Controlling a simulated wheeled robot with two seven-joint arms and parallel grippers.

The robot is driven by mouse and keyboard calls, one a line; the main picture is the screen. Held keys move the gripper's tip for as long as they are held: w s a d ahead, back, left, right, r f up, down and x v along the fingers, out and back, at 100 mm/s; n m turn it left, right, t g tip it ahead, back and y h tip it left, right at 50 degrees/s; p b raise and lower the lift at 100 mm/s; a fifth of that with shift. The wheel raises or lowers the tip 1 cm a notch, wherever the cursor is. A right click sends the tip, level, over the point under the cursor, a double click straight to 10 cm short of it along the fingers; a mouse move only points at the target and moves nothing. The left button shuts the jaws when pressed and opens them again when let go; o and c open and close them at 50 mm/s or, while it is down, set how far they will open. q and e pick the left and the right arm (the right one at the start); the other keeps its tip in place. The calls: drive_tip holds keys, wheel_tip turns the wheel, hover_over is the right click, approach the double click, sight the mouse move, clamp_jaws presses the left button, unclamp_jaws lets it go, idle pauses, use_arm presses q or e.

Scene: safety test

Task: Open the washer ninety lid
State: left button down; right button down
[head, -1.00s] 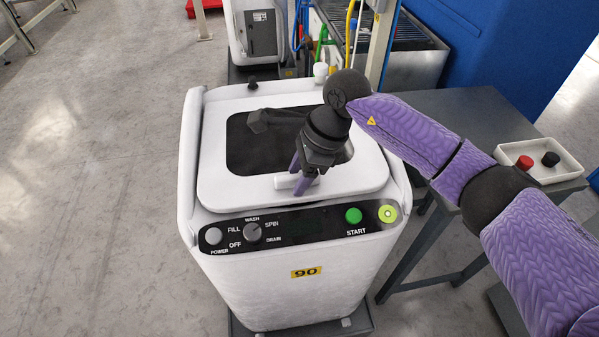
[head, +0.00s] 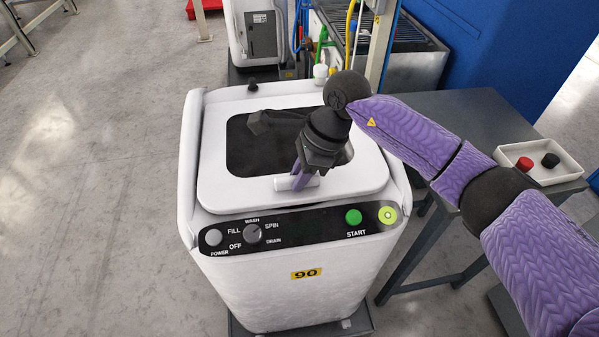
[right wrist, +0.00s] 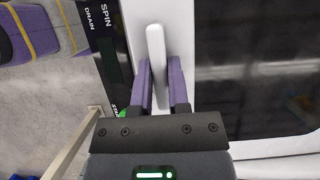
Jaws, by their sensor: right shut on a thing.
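The white washer marked 90 (head: 285,288) stands upright in the head view. Its lid (head: 225,188) has a white frame and a dark window, and lies shut on top. The small white lid handle (head: 283,184) is at the lid's front edge; it also shows in the right wrist view (right wrist: 155,40). My right gripper (head: 299,184) reaches down over the lid and is shut on the handle. In the right wrist view its purple fingers (right wrist: 160,68) stand on either side of the handle. My left gripper is out of view.
The control panel (head: 300,229) with a dial and green start button is just in front of the lid. A dark table (head: 470,115) with a white tray (head: 560,172) stands to the right. Another washer (head: 240,30) is behind. Floor is clear to the left.

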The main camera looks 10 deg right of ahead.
idle(0.8)
drive_tip(key=w+r+p, duration=0.2)
drive_tip(key=w+r, duration=0.1)
drive_tip(key=r, duration=0.5)
drive_tip(key=w+r+p, duration=0.2)
drive_tip(key=w+r, duration=0.1)
drive_tip(key=r, duration=0.5)
drive_tip(key=shift+w+p, duration=0.2)
drive_tip(key=shift+p, duration=0.15)
